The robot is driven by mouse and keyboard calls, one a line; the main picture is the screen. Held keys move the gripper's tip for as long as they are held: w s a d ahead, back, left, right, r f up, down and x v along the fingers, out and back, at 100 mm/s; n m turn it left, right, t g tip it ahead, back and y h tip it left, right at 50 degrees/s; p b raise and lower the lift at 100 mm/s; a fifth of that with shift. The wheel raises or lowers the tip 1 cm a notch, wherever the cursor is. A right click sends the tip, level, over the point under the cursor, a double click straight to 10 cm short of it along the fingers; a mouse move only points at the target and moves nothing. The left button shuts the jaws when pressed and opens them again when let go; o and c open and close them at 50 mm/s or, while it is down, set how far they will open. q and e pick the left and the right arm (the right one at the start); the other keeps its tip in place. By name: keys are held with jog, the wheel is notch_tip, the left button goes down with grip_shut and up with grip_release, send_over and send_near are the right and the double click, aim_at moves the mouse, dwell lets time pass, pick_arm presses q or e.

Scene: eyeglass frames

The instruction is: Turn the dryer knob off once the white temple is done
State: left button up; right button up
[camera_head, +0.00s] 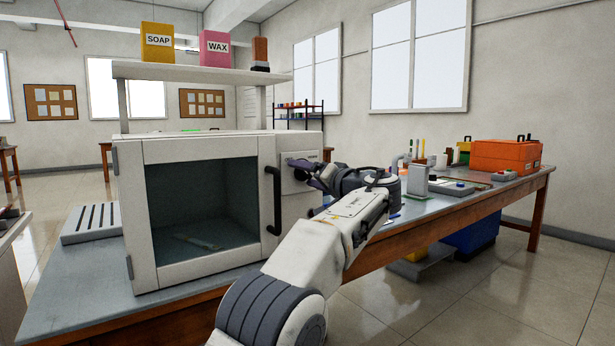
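The dryer (130,165) is a white box with a dark glass door and a black vertical handle (273,200). Its door is shut. A thin, faint piece (200,241) lies on the dryer floor behind the glass; I cannot tell whether it is the white temple. The control panel (291,186) is on the front, right of the handle. The knob is not visible, probably hidden by the gripper. I cannot tell whether the fingers touch or grip it.
A shelf (190,72) above the dryer holds a yellow SOAP box (157,42) and a pink WAX box (215,48). A slotted grey tray (92,222) lies left of the dryer. An orange toolbox (505,155) and small tools stand along the bench's right part.

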pick_arm(q)
jog(key=shift+s+d+f, duration=0.1)
jog(key=shift+s+d, duration=0.2)
jog(key=shift+d, duration=0.1)
jog(key=v, duration=0.9)
jog(key=shift+s, duration=0.25)
jog(key=s+a+f+m+g+h, duration=0.35)
jog(key=s+f, duration=0.25)
jog(key=f, duration=0.2)
jog(key=s+a+f+m+g+h, duration=0.2)
jog(key=s+f+g+h, duration=0.15)
jog(key=s+f, duration=0.45)
jog(key=s+a+f+g+h+p, duration=0.1)
jog(key=s+a+f+g, duration=0.1)
jog(key=s+f, duration=0.5)
jog(key=s+a+f+g+h, duration=0.1)
jog(key=s+f+g+h, duration=0.15)
jog(key=s, duration=0.75)
jog(key=s+a+f+g+h+p, duration=0.1)
jog(key=s+a+f+g, duration=0.15)
jog(key=s+f, duration=0.5)
notch_tip(320, 180, up, 40)
jog(key=s+p, duration=0.2)
jog(key=p, duration=3.5)
jog(key=shift+d+f+g, duration=0.25)
jog(key=shift+d+g, duration=0.05)
jog(key=shift+d, duration=0.15)
